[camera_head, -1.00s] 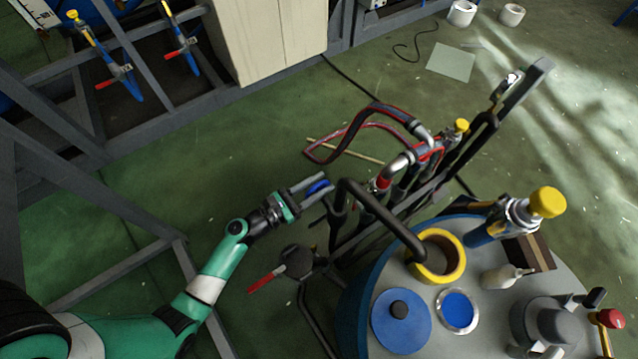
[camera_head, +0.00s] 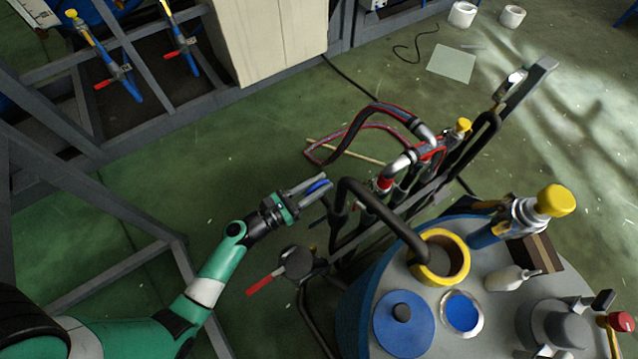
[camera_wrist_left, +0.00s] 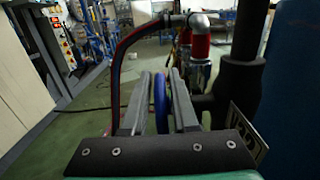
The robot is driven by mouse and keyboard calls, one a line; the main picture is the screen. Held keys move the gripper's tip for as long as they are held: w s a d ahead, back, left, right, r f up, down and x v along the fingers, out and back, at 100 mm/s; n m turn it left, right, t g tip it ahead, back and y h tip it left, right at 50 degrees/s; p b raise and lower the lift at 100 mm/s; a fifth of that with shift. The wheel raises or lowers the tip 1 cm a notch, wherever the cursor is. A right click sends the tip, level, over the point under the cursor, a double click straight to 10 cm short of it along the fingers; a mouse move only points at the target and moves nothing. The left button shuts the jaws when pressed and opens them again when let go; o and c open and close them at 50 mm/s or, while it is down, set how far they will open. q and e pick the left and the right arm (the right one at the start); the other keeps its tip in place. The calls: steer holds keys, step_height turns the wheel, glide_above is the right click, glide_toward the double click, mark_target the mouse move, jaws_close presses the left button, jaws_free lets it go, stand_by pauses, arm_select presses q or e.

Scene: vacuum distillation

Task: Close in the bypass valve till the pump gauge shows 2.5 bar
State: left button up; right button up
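A blue handwheel (camera_head: 317,186), which looks like the bypass valve's wheel, sits edge-on beside the dark pipework. It also shows in the left wrist view (camera_wrist_left: 160,103). My left gripper (camera_head: 318,188) has one finger on each side of the wheel; its fingers also flank it in the left wrist view (camera_wrist_left: 161,100). The gap is narrow, and I cannot tell whether both fingers press on the wheel. A small round dial (camera_head: 512,80), perhaps the pump gauge, is at the top of the dark frame; its reading is too small to make out. My right gripper is out of view.
A red lever (camera_head: 260,284) lies just below my left gripper. Dark pipes, a red-striped hose (camera_head: 350,130) and a yellow ring (camera_head: 460,265) on the grey-topped tank (camera_head: 480,345) crowd the right. Green floor (camera_head: 220,165) is open to the upper left of the gripper.

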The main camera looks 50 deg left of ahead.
mark_target(307, 191)
arm_select(q)
steer(key=shift+o, duration=1)
steer(key=shift+s, duration=0.1)
steer(key=shift+s+a, duration=0.1)
steer(key=shift+s, duration=0.2)
steer(key=s, duration=0.2)
steer(key=s+p, duration=0.1)
steer(key=s, duration=0.2)
steer(key=s+a+p, duration=0.1)
steer(key=s, duration=0.1)
steer(key=shift+s, duration=0.2)
steer(key=s+b, duration=0.2)
steer(key=s, duration=0.1)
steer(key=shift+s+a+f, duration=0.1)
steer(key=shift+s+f, duration=0.1)
stand_by(0.7)
